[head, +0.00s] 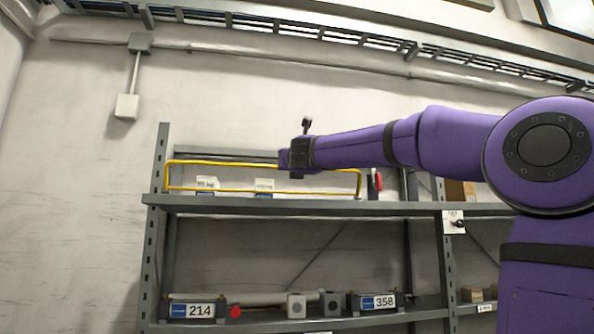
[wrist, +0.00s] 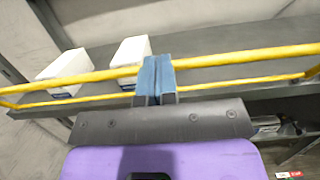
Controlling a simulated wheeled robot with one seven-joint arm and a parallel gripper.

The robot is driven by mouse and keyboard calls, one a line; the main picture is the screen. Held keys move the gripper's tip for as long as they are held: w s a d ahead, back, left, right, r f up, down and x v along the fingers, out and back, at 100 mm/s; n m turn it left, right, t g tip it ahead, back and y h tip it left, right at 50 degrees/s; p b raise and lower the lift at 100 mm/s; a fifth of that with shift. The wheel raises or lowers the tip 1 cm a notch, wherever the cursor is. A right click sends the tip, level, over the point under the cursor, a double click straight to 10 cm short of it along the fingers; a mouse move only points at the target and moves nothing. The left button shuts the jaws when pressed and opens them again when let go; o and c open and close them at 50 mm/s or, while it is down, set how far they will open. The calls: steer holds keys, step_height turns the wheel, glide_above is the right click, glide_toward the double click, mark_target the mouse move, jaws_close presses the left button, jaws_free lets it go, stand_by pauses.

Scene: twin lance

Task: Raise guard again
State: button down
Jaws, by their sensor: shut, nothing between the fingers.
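The guard is a yellow rail frame (head: 222,164) along the front of the upper shelf (head: 240,203). It stands upright, with its lower bar just above the shelf edge. My gripper (head: 284,160) is at the guard's upper bar, right of its middle. In the wrist view the yellow upper bar (wrist: 240,58) passes behind the blue fingers of my gripper (wrist: 157,70). The fingers are together and empty; whether they touch the bar I cannot tell. A red handle (head: 376,181) is by the guard's right end.
Two white boxes (head: 207,184) (head: 264,186) stand behind the guard. On the lower shelf are units marked 214 (head: 198,310) and 358 (head: 378,302), a red knob (head: 235,312) and grey blocks (head: 297,306). A switch plate (head: 453,222) is on the right post.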

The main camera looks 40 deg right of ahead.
steer(key=shift+w+d+r, duration=0.35)
steer(key=shift+w, duration=0.25)
steer(key=shift+w+d+r, duration=0.35)
steer(key=shift+w+r, duration=0.05)
steer(key=shift+w, duration=0.2)
steer(key=shift+w+d+r, duration=0.35)
steer(key=shift+w, duration=0.25)
steer(key=shift+w, duration=0.1)
steer(key=s+a+r, duration=0.5)
steer(key=s+r, duration=0.3)
steer(key=r, duration=0.1)
steer(key=shift+s+r, duration=0.1)
